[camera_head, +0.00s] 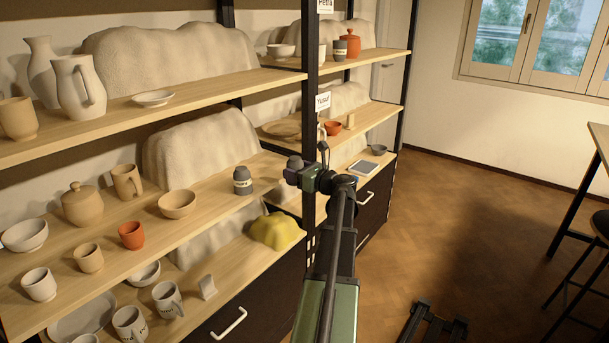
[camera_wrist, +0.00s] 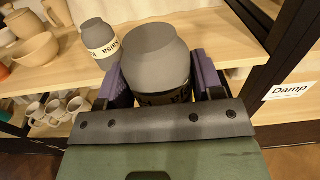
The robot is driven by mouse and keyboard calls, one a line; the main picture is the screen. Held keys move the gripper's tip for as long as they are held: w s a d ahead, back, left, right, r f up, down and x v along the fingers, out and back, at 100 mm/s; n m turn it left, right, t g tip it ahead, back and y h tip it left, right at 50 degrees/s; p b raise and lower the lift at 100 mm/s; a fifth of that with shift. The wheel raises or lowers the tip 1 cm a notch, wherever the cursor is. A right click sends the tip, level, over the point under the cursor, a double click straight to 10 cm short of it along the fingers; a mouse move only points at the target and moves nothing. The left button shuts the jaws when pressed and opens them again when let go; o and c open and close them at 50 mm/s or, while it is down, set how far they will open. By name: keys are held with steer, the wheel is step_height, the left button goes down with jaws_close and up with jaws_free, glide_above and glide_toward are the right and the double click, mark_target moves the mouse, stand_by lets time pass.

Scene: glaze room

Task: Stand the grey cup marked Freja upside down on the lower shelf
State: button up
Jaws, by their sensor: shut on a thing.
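My gripper (camera_head: 303,176) is shut on a dark grey cup (camera_head: 294,162), out in front of the shelf post. In the wrist view the held cup (camera_wrist: 155,48) sits between the purple fingers of my gripper (camera_wrist: 161,82). A similar grey cup (camera_head: 242,182) with a white name band stands on the middle shelf board (camera_head: 215,211), left of my gripper. It also shows in the wrist view (camera_wrist: 98,36). Below is a lower board (camera_head: 232,262).
The middle board also holds a tan bowl (camera_head: 177,204), a lidded jar (camera_head: 83,205) and an orange cup (camera_head: 131,236). The lower board holds several mugs and a yellow lump (camera_head: 276,231). A dark post (camera_head: 310,120) stands beside my gripper. The middle board's right end has free room.

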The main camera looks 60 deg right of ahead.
steer(key=w, duration=0.4)
steer(key=w+d+f+b, duration=0.1)
steer(key=w, duration=0.7)
steer(key=shift+w+d+f, duration=0.15)
steer(key=shift+w+d, duration=0.05)
steer(key=shift+d, duration=0.15)
steer(key=shift+f+b, duration=0.5)
steer(key=shift+b, duration=0.15)
steer(key=shift+f+b, duration=0.3)
steer(key=o, duration=1)
steer(key=shift+c, duration=0.2)
steer(key=s+a, duration=0.1)
steer(key=s, duration=1)
steer(key=shift+a, duration=0.3)
